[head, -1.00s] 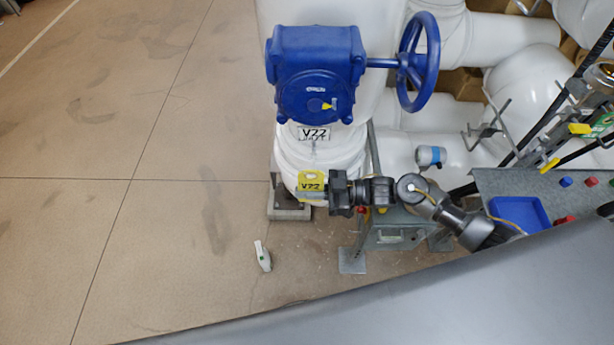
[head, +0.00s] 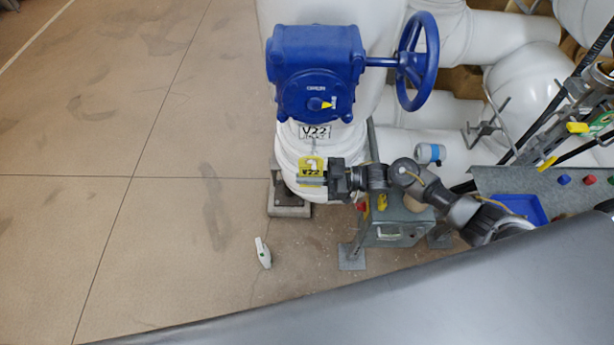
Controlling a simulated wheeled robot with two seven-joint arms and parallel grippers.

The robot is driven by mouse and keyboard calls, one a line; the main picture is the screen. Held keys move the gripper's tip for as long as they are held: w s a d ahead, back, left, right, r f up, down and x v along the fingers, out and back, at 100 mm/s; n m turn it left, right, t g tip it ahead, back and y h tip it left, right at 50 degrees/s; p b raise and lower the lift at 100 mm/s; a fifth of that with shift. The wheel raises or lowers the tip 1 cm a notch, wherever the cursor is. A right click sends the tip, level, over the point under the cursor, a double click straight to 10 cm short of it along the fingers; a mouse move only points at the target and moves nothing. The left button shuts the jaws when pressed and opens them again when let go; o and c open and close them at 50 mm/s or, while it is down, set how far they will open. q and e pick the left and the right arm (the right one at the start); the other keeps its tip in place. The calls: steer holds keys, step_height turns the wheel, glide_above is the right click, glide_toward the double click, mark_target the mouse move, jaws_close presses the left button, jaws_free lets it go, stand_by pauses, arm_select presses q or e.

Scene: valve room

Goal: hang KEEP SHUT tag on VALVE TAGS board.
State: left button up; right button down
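A yellow tag (head: 312,164) with dark print that reads V22 is in the head view, in front of the white pipe below the blue valve. My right gripper (head: 318,182) comes in from the right and is shut on the tag's lower part, holding it up off the floor. The words KEEP SHUT cannot be read at this size. No board marked VALVE TAGS can be made out. My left gripper is not in view.
A blue valve gearbox (head: 316,72) with a blue handwheel (head: 418,62) stands above a V22 plate (head: 315,132). A grey panel (head: 520,181) with a blue tray (head: 522,205) is at right. A small white object (head: 263,253) lies on the open floor.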

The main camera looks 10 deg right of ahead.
steer(key=shift+f, duration=0.25)
steer(key=c, duration=1.6)
jaws_free()
steer(key=shift+r, duration=0.1)
steer(key=shift+b+v, duration=1.4)
steer(key=shift+v, duration=2.4)
steer(key=shift+w, duration=0.2)
